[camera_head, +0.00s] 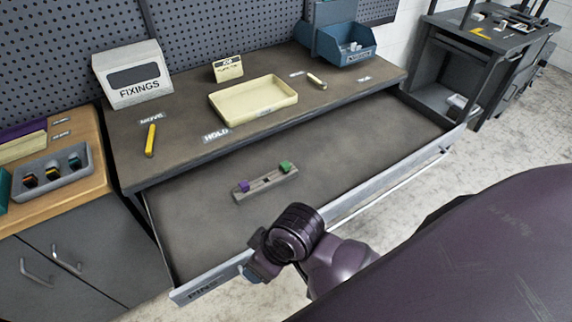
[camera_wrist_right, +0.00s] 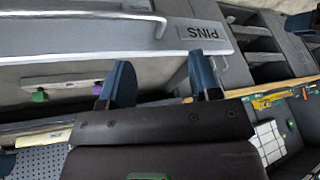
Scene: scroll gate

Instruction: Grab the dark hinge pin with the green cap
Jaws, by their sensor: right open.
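A grey rack (camera_head: 265,186) lies inside the open drawer. The green cap (camera_head: 285,167) stands at its right end and a purple cap (camera_head: 244,186) at its left end. Only the caps show; the dark pin shafts are hidden. In the right wrist view the green cap (camera_wrist_right: 39,96) and purple cap (camera_wrist_right: 97,88) show beyond the drawer front. My right gripper (camera_wrist_right: 164,78) is open with nothing between its fingers. It is at the drawer front (camera_head: 215,284), apart from the rack. My left gripper is not in view.
The drawer floor (camera_head: 340,150) around the rack is clear. On the worktop stand a cream tray (camera_head: 252,100), a yellow stick (camera_head: 151,139), a FIXINGS box (camera_head: 134,75) and a blue bin (camera_head: 345,45). A grey tray with dark parts (camera_head: 52,174) sits on the wooden cabinet at left.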

